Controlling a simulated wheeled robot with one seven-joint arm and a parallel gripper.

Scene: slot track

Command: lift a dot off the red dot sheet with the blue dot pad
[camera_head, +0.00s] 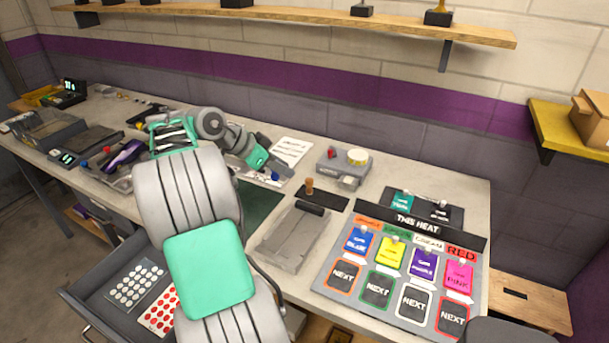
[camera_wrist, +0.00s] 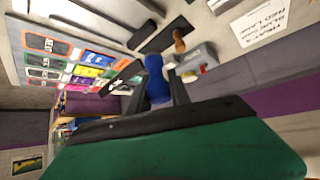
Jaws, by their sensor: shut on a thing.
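The red dot sheet (camera_head: 160,311), white with several red dots, lies in the open grey drawer at the lower left of the head view. My arm partly covers its right side. My gripper (camera_head: 272,173) is above the bench, far from the sheet. In the wrist view my gripper (camera_wrist: 156,92) is shut on a blue, rounded thing, which looks like the blue dot pad (camera_wrist: 154,68). A bit of the pad's blue also shows at the gripper's tip in the head view (camera_head: 275,177).
A sheet with white dots (camera_head: 133,284) lies beside the red one in the drawer (camera_head: 100,312). A grey track plate (camera_head: 292,238), a wooden-knobbed tool (camera_head: 310,187), a grey box (camera_head: 343,168) and the heat board (camera_head: 400,265) fill the bench's right. A shelf (camera_head: 300,16) hangs above.

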